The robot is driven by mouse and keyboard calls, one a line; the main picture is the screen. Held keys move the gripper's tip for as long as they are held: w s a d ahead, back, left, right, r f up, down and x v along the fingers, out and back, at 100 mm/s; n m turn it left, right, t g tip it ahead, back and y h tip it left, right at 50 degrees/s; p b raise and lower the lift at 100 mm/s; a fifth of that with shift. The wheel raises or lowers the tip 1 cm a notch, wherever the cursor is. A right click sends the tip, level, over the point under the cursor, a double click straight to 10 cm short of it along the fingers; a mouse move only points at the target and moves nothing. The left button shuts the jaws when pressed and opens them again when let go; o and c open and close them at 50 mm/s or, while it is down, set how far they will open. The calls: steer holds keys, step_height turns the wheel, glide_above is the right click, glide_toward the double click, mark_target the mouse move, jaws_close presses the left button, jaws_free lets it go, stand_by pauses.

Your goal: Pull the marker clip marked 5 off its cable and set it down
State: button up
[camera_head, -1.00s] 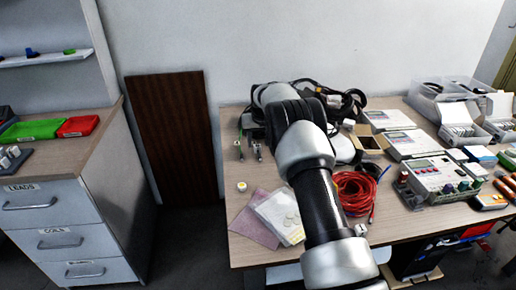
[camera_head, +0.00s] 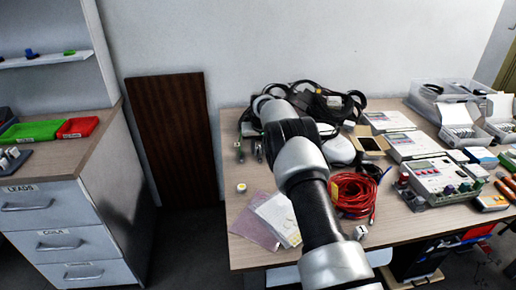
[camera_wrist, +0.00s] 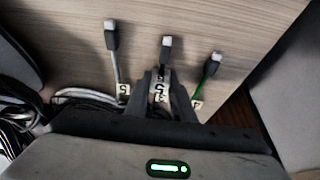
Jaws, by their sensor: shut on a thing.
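In the wrist view, three cables with dark plugs and clear tips lie on the wooden table: a grey left cable (camera_wrist: 115,60), a middle cable (camera_wrist: 166,47) and a green right cable (camera_wrist: 210,69). My gripper (camera_wrist: 160,80) is shut on a small pale clip marked 5 (camera_wrist: 159,88), at the middle cable. A second pale tag (camera_wrist: 161,98), seemingly a 3, sits just behind it between the fingers. A side-turned tag (camera_wrist: 123,89) on the left cable looks like a 5; the right cable's tag (camera_wrist: 196,103) seems a 4. My arm hides the gripper in the head view.
Coiled black cables (camera_head: 310,98) lie at the table's back and a red cable coil (camera_head: 352,192) lies right of my arm. Instruments (camera_head: 440,176) and clear bins (camera_head: 445,98) fill the right. Bare table shows around a small white-and-yellow piece (camera_head: 241,187).

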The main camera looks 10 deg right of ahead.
mark_target(258, 148)
jaws_close()
steer(key=shift+r+p, duration=1.3)
steer(key=shift+r, duration=1.3)
